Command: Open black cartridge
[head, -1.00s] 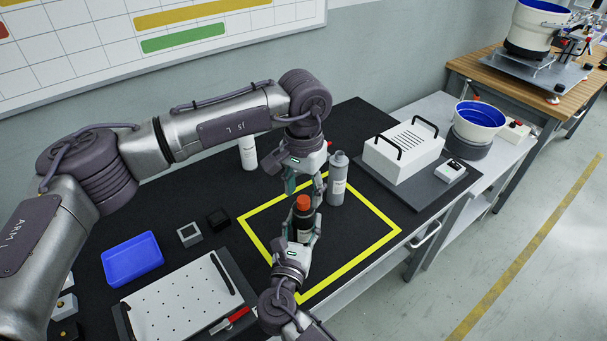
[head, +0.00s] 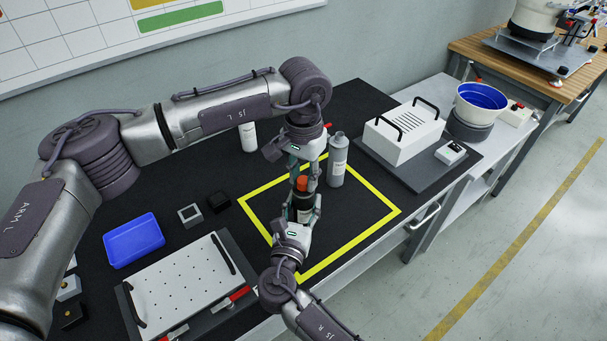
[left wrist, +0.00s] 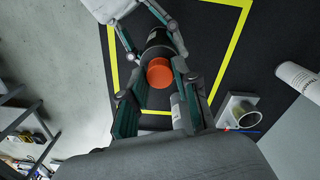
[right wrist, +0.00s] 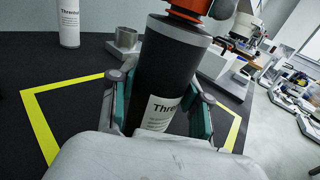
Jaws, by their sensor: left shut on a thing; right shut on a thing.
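A black cartridge (head: 302,212) with an orange cap (head: 301,184) and a white label stands upright inside the yellow outline (head: 372,232). My right gripper (head: 304,208) is shut on its body from the front; the labelled body (right wrist: 165,75) fills the middle of the right wrist view. My left gripper (head: 304,174) points down from above and is shut on the orange cap. In the left wrist view the cap (left wrist: 160,73) shows between the left fingers (left wrist: 161,85). The cap is still on the cartridge. Finger contact is partly hidden in the head view.
A grey bottle (head: 338,160) stands close to the right of the left gripper. A white bottle (head: 249,137) is behind. A white box with black handles (head: 403,137) is at the right. A blue tray (head: 133,241) and perforated white plate (head: 190,285) lie at the left.

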